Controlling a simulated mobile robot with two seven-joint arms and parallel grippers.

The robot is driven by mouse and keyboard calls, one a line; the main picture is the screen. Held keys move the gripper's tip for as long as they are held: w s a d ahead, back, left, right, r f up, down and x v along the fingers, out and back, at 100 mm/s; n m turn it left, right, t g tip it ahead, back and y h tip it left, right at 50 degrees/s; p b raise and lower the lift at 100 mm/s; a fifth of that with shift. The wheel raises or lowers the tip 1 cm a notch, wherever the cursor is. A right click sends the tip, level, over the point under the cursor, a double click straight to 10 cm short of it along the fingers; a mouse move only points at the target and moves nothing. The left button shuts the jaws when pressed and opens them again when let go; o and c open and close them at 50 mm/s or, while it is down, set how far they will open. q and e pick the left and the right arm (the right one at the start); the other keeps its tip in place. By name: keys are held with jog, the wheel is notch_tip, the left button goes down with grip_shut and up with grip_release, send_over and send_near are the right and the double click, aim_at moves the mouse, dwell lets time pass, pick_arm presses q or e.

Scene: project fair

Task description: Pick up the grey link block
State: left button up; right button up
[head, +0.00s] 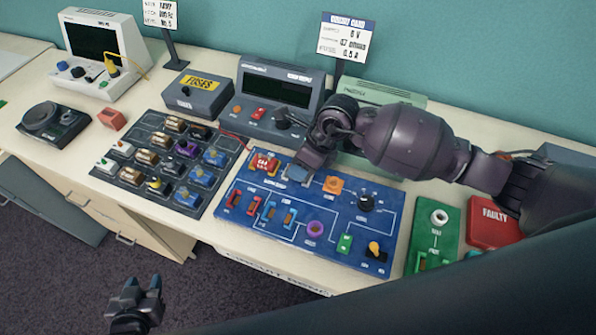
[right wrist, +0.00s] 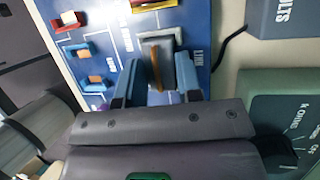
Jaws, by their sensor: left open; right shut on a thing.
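The grey link block (right wrist: 160,42) sits at the slot marked LINK on the blue circuit board (head: 262,222), with a brown band on its upper side. My right gripper (right wrist: 157,78) is shut on it, one finger on each side. In the head view the right gripper (head: 303,166) comes down over the board's upper edge and hides most of the block. I cannot tell whether the block is clear of the board. My left gripper (head: 139,295) is open and empty, low over the floor in front of the bench.
A dark parts tray (head: 158,192) with several coloured blocks lies left of the board. A meter (head: 270,98) and a fuses box (head: 198,95) stand behind. A green panel (head: 430,228) and a red FAULTY tray (head: 490,224) lie to the right.

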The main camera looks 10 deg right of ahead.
dwell(0.3)
jog(key=shift+r, duration=0.25)
grip_shut()
notch_tip(320, 180, up, 22)
jog(key=shift+r, duration=0.25)
jog(key=shift+f, duration=0.15)
dwell(0.6)
